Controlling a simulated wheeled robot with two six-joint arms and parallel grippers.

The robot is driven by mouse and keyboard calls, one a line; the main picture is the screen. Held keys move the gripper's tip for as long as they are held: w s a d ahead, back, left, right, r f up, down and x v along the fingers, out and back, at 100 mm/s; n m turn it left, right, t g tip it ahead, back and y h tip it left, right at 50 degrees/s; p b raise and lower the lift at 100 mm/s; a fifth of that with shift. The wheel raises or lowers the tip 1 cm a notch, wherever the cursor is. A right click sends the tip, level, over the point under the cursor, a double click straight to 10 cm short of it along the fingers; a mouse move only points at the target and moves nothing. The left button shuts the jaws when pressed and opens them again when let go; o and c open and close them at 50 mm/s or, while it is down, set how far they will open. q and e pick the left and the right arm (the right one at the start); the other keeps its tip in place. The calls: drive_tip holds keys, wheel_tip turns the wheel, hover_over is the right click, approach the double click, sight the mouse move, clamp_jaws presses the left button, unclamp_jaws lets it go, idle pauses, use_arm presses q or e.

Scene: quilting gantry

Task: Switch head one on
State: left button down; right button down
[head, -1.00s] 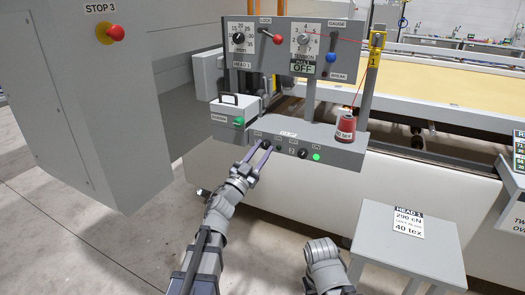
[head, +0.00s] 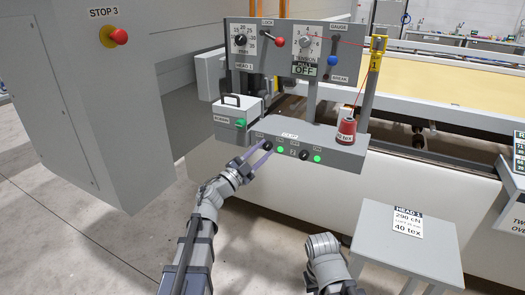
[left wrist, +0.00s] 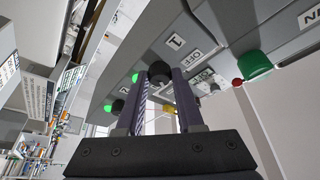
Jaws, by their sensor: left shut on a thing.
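The head one switch is a black rotary knob (head: 267,146) at the left of the low grey control box (head: 345,160). My left gripper (head: 260,152) reaches up to it from the front with both fingers. In the left wrist view the knob (left wrist: 160,71) sits between the fingertips, next to labels reading 1 and OFF, and the gripper is shut on it. The lamp (head: 280,149) just right of this knob glows green. A second black knob (head: 304,155) has its own green lamp (head: 317,159) lit. My right gripper is out of the picture; only part of that arm shows.
A green button (head: 240,123) is on the small box to the left. A red cone of thread (head: 346,131) stands on the control box. The HEAD 1 dial panel (head: 290,50) rises above. A grey stand (head: 385,250) is at front right, and a red stop button (head: 118,36) is upper left.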

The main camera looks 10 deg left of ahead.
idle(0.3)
use_arm(q)
drive_tip(key=c, duration=0.5)
unclamp_jaws()
drive_tip(key=shift+c, duration=0.2)
drive_tip(key=b+v, duration=0.2)
drive_tip(key=v, duration=0.6)
drive_tip(key=shift+w, duration=0.15)
